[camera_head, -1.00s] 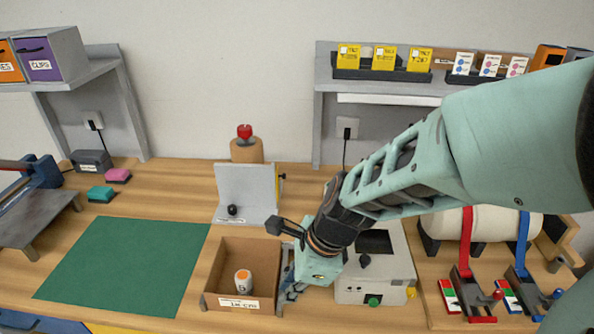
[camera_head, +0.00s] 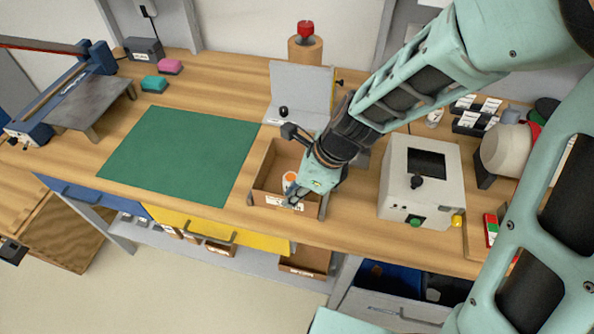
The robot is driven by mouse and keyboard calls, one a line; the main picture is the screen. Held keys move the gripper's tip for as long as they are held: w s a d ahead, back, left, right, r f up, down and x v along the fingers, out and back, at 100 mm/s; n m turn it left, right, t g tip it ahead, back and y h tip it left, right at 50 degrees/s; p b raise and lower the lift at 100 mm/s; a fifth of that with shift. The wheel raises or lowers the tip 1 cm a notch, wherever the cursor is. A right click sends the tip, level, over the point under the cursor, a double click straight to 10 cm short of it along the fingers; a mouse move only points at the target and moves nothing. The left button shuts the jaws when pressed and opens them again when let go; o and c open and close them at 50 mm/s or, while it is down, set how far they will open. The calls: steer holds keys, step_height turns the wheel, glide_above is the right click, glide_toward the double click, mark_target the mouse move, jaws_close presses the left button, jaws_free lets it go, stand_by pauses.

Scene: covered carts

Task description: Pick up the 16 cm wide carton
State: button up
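An open-topped brown carton (camera_head: 260,186) stands on the wooden bench, right of the green mat. Its front label is too small to read surely. A small white bottle (camera_head: 289,182) with an orange top is inside it. My gripper (camera_head: 297,199) is at the carton's right front part, pointing down and left, and covers part of its right side and front. The fingers are small and partly lost against the carton. I cannot tell whether they touch a wall or are open or shut.
The green mat (camera_head: 180,154) lies left of the carton. A grey angle plate (camera_head: 302,95) stands behind it, and a light grey machine (camera_head: 420,178) stands to its right. More boxes sit on the shelf below, including a brown carton (camera_head: 306,262).

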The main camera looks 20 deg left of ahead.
mark_target(286, 211)
steer(key=shift+x, duration=2.45)
steer(key=shift+a, duration=0.1)
steer(key=shift+c, duration=0.6)
jaws_close()
steer(key=shift+w+r, duration=0.1)
steer(key=shift+r, duration=0.15)
